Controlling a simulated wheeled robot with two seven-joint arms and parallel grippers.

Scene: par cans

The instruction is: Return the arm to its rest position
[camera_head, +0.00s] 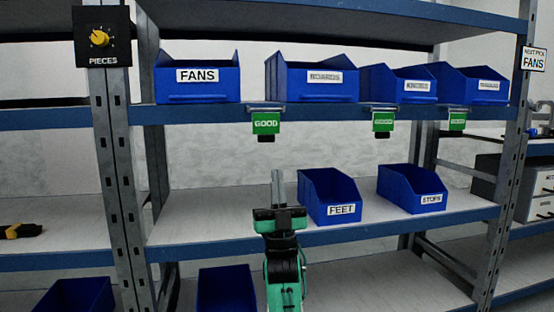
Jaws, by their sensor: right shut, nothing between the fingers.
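My right gripper (277,181) is shut and empty. It points upward at the front of the middle shelf, just left of the blue bin labelled FEET (329,198) and apart from it. Its green and black arm comes up from the bottom of the view. My left gripper does not show.
A rack holds blue bins; the upper shelf has the FANS bin (198,77) and several others. Green tags, one reading GOOD (266,123), hang below that shelf's edge. A yellow-knobbed PIECES dial (100,38) is at upper left.

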